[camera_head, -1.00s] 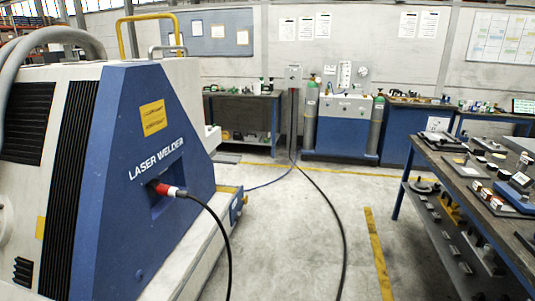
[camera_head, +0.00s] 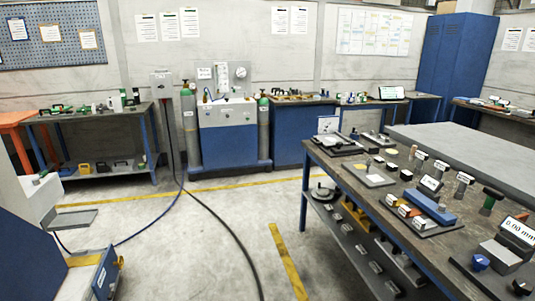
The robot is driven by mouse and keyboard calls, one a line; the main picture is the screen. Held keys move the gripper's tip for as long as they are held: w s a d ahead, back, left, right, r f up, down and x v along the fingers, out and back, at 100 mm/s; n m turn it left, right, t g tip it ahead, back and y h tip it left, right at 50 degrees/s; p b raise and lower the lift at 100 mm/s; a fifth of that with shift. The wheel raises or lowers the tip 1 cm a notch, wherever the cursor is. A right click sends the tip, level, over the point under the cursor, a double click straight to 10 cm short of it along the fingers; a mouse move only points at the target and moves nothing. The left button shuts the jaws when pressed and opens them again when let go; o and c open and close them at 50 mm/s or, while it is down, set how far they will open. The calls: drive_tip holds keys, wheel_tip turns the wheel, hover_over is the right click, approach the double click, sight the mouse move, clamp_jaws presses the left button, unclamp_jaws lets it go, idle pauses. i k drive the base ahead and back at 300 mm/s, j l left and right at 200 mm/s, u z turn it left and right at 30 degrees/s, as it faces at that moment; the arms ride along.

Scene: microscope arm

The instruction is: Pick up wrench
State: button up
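I cannot make out a wrench in this view. Small tools and parts lie on the blue-legged workbench (camera_head: 336,172) at the right, but they are too small to tell apart surely. More small items lie on the far left bench (camera_head: 85,118) and on the far benches by the wall. My gripper is not in view.
A blue and grey gas cabinet (camera_head: 228,140) stands at the back wall between green-topped cylinders (camera_head: 189,122). A black cable (camera_head: 222,222) and a blue hose (camera_head: 150,232) cross the floor. A yellow floor line (camera_head: 288,262) runs left of the workbench. The middle floor is otherwise clear.

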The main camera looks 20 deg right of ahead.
sight(442, 166)
drive_tip(key=i+z, duration=0.4)
drive_tip(key=i+j+z, duration=0.2)
drive_tip(key=z, duration=0.15)
drive_tip(key=i+j+z, duration=0.25)
drive_tip(key=z, duration=0.15)
drive_tip(key=i+j+z, duration=0.4)
drive_tip(key=k+l, duration=0.1)
